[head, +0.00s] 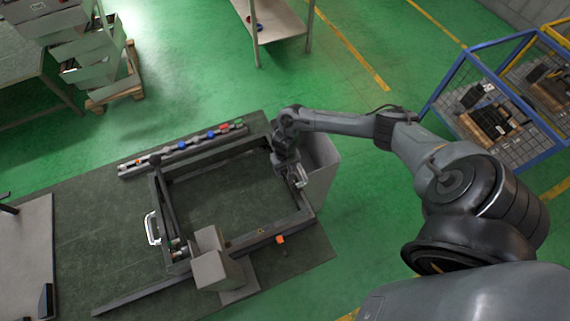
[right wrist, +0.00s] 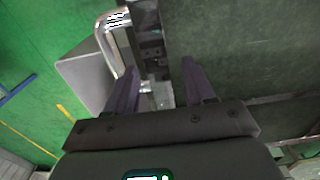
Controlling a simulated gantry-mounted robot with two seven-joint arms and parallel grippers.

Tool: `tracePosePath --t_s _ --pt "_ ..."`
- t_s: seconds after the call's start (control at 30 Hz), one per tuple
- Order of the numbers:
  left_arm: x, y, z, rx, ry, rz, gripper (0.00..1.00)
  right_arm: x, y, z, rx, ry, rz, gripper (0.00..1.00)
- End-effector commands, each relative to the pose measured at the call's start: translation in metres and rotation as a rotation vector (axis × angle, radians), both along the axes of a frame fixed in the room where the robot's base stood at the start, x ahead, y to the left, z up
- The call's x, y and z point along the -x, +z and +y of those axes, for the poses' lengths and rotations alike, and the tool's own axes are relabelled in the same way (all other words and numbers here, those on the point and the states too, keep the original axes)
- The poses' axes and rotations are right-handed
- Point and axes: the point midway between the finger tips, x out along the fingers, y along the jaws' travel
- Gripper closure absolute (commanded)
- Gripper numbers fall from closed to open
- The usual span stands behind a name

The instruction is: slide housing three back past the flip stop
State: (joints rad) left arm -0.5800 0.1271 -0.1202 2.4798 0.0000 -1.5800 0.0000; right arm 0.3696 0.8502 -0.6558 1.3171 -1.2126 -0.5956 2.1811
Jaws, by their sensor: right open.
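A dark rectangular metal frame (head: 235,153) lies on the dark green tabletop. My right gripper (head: 300,180) is over its right side, fingers pointing down and apart. In the right wrist view the open fingers (right wrist: 160,88) have a small bright metal part between or below them; contact cannot be told. A chrome handle (right wrist: 118,40) is just beyond the left finger. A grey box-like housing (head: 320,165) stands beside the frame's right side, partly behind my arm. Another grey box (head: 212,268) is at the frame's front. I cannot tell which is housing three, nor identify the flip stop.
A rail with red and blue parts (head: 183,147) lies along the table's back. A second handle (head: 152,228) is on the frame's left. An orange piece (head: 281,239) is near the front right. A blue wire cage (head: 490,75) stands at right. The frame's middle is clear.

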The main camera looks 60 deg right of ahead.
Motion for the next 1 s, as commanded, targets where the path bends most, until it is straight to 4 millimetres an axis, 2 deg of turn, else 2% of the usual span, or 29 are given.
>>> tracePosePath --t_s 0.17,0.47,0.57,0.83,1.0 --pt "0.0 -0.0011 -0.0012 0.005 0.004 0.0 0.64 -0.0003 -0.0081 0.0 0.0 0.0 0.0 0.47" --pt "-0.0002 -0.0009 -0.0029 0.012 0.009 0.0 0.64 -0.0003 -0.0091 0.0001 0.0 0.0 -0.001 0.47" --pt "-0.0002 -0.0008 -0.0028 0.012 0.009 0.0 0.64 -0.0004 -0.009 0.0001 0.0 0.0 -0.001 0.59" --pt "0.0 -0.001 -0.0016 0.007 0.005 0.0 0.64 -0.0004 -0.0089 0.0 0.001 0.0 -0.001 1.0" --pt "0.0 -0.0011 -0.0003 0.002 0.002 0.0 0.64 -0.0003 -0.0088 -0.0001 0.001 0.0 -0.001 1.0"
